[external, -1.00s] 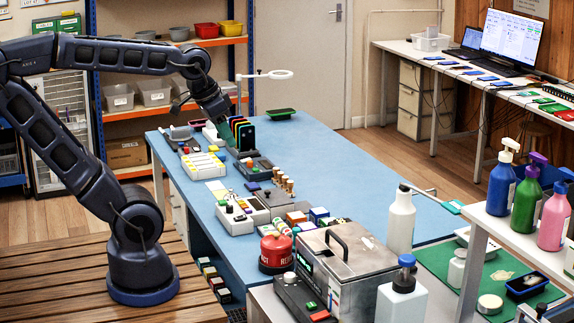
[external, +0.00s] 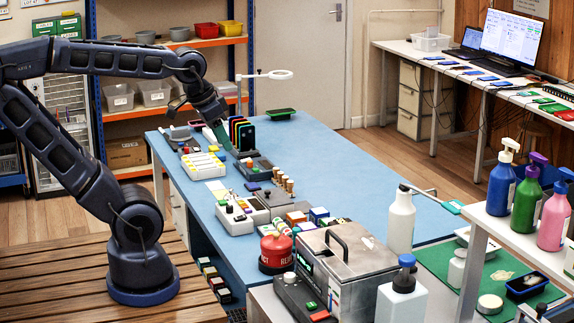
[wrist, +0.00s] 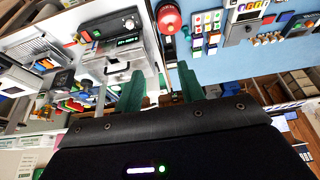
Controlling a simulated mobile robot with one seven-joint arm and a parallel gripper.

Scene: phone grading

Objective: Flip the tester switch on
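My gripper (external: 222,138) is over the far left part of the blue bench, pointing down, beside a dark grey device (external: 254,166). In the wrist view its two green fingers (wrist: 158,86) are apart with nothing held between them. I cannot tell which one carries the tester switch, and the switch's position is too small to read. Whether the fingertips touch anything is unclear in the external view.
Dark upright slots with coloured edges (external: 241,131) stand just behind my gripper. Wooden pegs (external: 284,182), a red canister (external: 276,252) and a steel box (external: 345,268) stand nearer the camera. The blue bench (external: 340,165) is clear to the right.

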